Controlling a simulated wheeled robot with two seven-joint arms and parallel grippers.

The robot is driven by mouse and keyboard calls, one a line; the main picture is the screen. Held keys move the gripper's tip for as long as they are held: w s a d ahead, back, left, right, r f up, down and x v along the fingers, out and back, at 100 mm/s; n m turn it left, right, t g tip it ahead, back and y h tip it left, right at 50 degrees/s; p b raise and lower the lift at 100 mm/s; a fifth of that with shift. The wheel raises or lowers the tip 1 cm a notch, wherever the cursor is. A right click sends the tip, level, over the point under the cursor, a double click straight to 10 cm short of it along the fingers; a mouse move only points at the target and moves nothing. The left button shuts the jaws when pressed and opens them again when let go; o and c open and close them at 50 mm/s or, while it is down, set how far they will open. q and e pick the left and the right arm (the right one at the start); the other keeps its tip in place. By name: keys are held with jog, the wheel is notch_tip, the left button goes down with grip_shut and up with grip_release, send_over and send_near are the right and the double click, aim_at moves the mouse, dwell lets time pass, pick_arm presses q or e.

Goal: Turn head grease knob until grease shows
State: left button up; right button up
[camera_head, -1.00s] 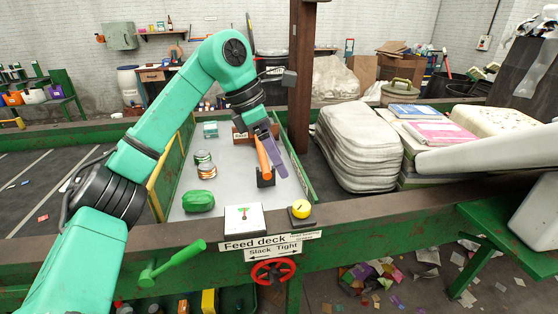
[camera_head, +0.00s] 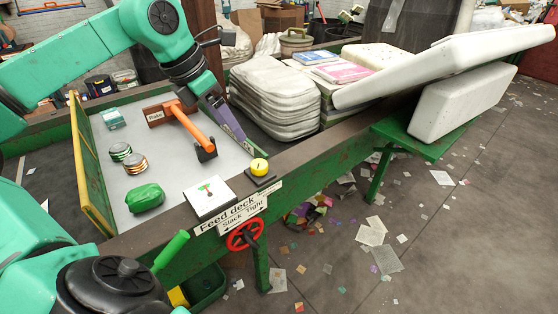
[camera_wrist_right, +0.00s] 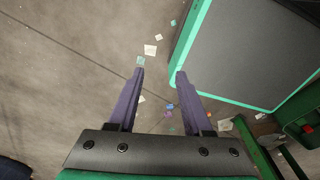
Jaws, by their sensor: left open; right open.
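A yellow round knob (camera_head: 259,166) stands on a dark block at the near right corner of the feed deck (camera_head: 172,169). The small label by it is too small to read, so I cannot tell whether it is the head grease knob. No grease can be made out near it. My left gripper (camera_head: 236,130), with purple fingers, hangs over the deck's far right side, apart from the knob and beside an orange-handled tool (camera_head: 192,127). It is open. In the right wrist view my right gripper (camera_wrist_right: 160,74) is open and empty above the floor.
A red handwheel (camera_head: 245,234) sits below the Slack/Tight sign. A white gauge plate (camera_head: 209,198), green bundle (camera_head: 145,198) and tins (camera_head: 134,163) are on the deck. Stacked sacks (camera_head: 272,98) stand behind. The right wrist view shows a green-edged grey panel (camera_wrist_right: 250,55).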

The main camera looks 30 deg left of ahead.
pick_arm(q)
send_near(258, 164)
jog(key=p+x, duration=0.3)
jog(key=x, duration=0.5)
jog(key=shift+w+f, duration=0.15)
jog(key=shift+w, duration=0.05)
jog(key=shift+f, duration=0.25)
grip_shut()
pick_arm(e)
jog(key=r, duration=0.1)
jog(key=w+r, duration=0.1)
jog(key=r, duration=0.1)
jog(key=shift+d, duration=0.2)
